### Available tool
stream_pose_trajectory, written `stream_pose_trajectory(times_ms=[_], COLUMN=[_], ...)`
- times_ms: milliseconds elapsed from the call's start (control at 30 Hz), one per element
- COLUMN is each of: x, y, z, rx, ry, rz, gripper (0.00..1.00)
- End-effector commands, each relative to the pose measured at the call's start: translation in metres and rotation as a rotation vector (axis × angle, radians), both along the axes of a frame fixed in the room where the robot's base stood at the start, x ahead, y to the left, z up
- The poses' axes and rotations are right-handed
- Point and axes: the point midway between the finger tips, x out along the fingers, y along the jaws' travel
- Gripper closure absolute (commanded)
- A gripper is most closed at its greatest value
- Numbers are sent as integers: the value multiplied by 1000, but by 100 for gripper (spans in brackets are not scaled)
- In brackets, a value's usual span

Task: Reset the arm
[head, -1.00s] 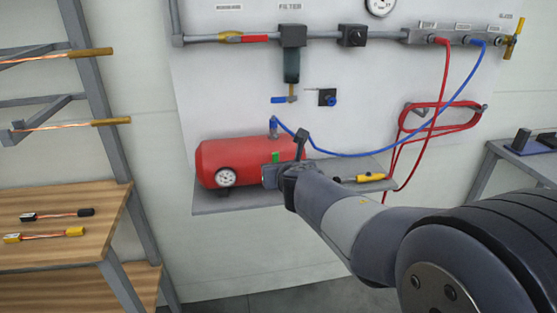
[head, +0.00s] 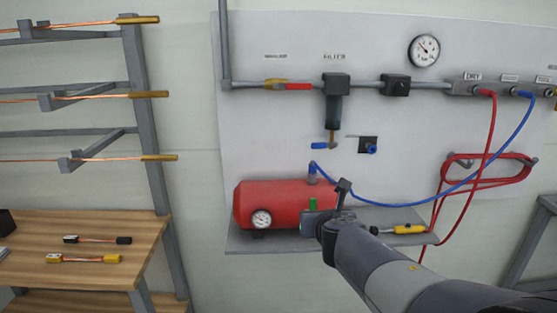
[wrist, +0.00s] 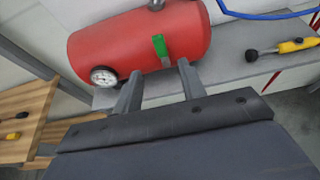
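My arm reaches from the lower right in the head view, and my gripper (head: 318,224) is in front of the red air tank (head: 272,205) on the wall shelf. In the wrist view my gripper (wrist: 158,84) has its two fingers spread apart with nothing held between them. The red tank (wrist: 140,42) with its round gauge and a small green part (wrist: 160,46) lies just beyond the fingertips. I cannot tell whether the fingers touch the tank.
A yellow-handled tool (head: 408,229) lies on the grey shelf (head: 275,242), right of the tank. Red and blue hoses hang from the wall panel (head: 290,130). A wooden table (head: 95,245) and a rack (head: 145,110) of copper rods stand left. Open floor space is barely visible.

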Motion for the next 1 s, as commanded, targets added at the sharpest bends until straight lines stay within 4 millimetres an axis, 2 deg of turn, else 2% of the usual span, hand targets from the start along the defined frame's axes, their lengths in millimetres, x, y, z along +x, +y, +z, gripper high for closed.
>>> stream_pose_trajectory(times_ms=[33, 300, 500, 700, 1000], x=[8, 48, 69, 77, 77], y=[0, -1, -1, -1, -1], z=[-7, -22, -29, -32, -31], rx=[0, 1, 2, 2, 9], ry=[2, 0, -1, -1, -1], rz=[-1, -2, -1, -1, 0], gripper=[61, 61, 61, 61, 61])
